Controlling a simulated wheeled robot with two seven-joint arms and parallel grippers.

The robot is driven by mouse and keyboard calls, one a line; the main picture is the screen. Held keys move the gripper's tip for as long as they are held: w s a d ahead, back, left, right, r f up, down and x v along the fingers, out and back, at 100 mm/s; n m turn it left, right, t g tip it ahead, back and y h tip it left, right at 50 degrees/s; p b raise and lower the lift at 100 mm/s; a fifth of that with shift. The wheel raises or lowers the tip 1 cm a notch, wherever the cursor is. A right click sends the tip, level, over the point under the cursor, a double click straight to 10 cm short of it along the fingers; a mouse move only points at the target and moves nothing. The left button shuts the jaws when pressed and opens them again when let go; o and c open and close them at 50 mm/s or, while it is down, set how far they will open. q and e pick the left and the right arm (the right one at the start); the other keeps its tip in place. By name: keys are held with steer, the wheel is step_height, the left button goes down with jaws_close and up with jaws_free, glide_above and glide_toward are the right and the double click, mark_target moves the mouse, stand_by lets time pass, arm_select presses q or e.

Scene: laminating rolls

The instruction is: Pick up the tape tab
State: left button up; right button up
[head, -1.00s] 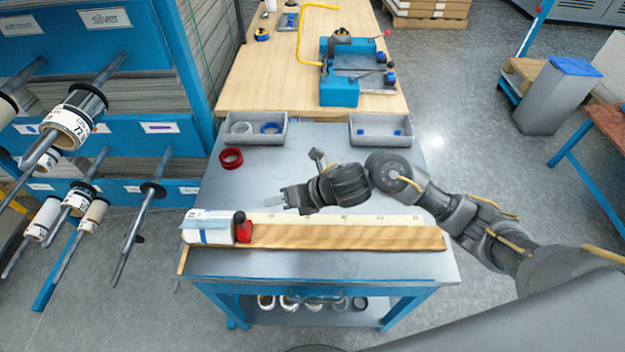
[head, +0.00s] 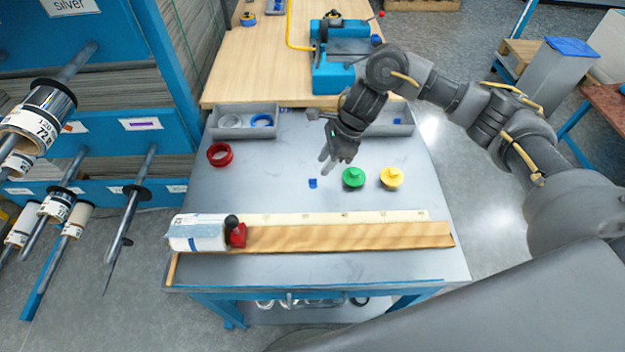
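A small blue tape tab (head: 313,183) lies flat on the grey tabletop (head: 270,190), left of a green knobbed disc (head: 353,178). My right gripper (head: 328,162) is above and slightly right of the tab, pointing down, apart from it. Its two light fingers look a little spread, with nothing seen between them. Another small blue piece (head: 398,122) shows in the right grey bin (head: 402,131), which my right arm partly covers. My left gripper is not in view.
A white roll (head: 197,232) and a red-and-black tool (head: 236,233) sit at the left end of a wooden strip with a scale (head: 350,236). A yellow knobbed disc (head: 391,178), a red ring (head: 220,155) and a left bin (head: 243,133) are also on the table.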

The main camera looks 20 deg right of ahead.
mark_target(313, 181)
steer(key=shift+x, duration=0.85)
steer(key=shift+a+f+p, duration=0.25)
steer(key=shift+f+p, duration=0.05)
steer(key=shift+p, duration=0.2)
steer(key=p+x, duration=0.1)
steer(key=x, duration=0.2)
steer(key=shift+w+a+f, duration=0.1)
steer(key=shift+w+f, duration=0.1)
steer(key=shift+f, duration=0.1)
steer(key=shift+a+f, duration=0.1)
steer(key=shift+f, duration=0.25)
steer(key=shift+c, duration=0.3)
jaws_close()
